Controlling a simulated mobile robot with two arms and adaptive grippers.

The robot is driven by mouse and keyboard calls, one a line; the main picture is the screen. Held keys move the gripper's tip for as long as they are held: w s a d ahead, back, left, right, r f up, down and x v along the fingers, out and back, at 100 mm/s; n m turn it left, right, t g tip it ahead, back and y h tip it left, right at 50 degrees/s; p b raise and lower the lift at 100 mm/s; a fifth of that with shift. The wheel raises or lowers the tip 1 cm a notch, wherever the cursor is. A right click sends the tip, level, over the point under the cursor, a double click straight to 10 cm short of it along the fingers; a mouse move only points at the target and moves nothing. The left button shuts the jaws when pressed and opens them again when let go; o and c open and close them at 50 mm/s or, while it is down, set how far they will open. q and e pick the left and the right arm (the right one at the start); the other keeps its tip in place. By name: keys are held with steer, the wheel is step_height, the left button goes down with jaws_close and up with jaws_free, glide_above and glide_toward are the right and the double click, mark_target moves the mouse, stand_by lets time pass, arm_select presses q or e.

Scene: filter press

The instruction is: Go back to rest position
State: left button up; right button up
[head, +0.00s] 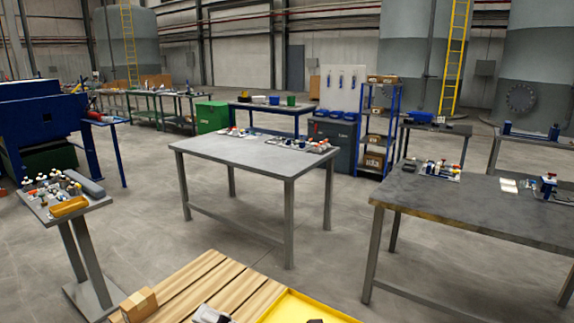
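A dark thing (316,321) at the yellow tray (290,305) is also cut off by the frame.
A grey table (245,160) with small parts along its far edge stands ahead. A darker workbench (480,205) stands right, a small stand (50,205) with parts left. A small cardboard box (138,304) sits at bottom left. Concrete floor (335,265) is clear between them.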

steer(key=w+d+f+m+t+h, duration=0.1)
steer(key=w+d+m+t+h, duration=0.5)
steer(key=d+m, duration=0.45)
steer(key=w+d+m+t+h, duration=0.5)
steer(key=d+m+t+h, duration=0.35)
steer(key=m, duration=0.25)
steer(key=s+d+f+m+g+h, duration=0.3)
steer(key=d+f+m+g+h, duration=0.5)
steer(key=d+f, duration=0.55)
steer(key=s+f+m+g+y, duration=0.15)
steer(key=s+f+g, duration=0.35)
steer(key=s+f, duration=0.55)
steer(key=s+f+m+g+y, duration=0.1)
steer(key=s+f+m+g, duration=0.2)
steer(key=s+f+g, duration=0.7)
steer(key=s+f+t, duration=0.2)
steer(key=s+f, duration=0.1)
steer(key=f, duration=1)
steer(key=s+f+t, duration=0.2)
steer(key=f, duration=1.1)
arm_select(q)
steer(key=shift+w, duration=0.25)
arm_select(e)
steer(key=s+d+f+g, duration=0.1)
steer(key=s+d+f, duration=0.2)
steer(key=s+f, duration=1.1)
steer(key=s, duration=0.3)
steer(key=shift+f, duration=0.35)
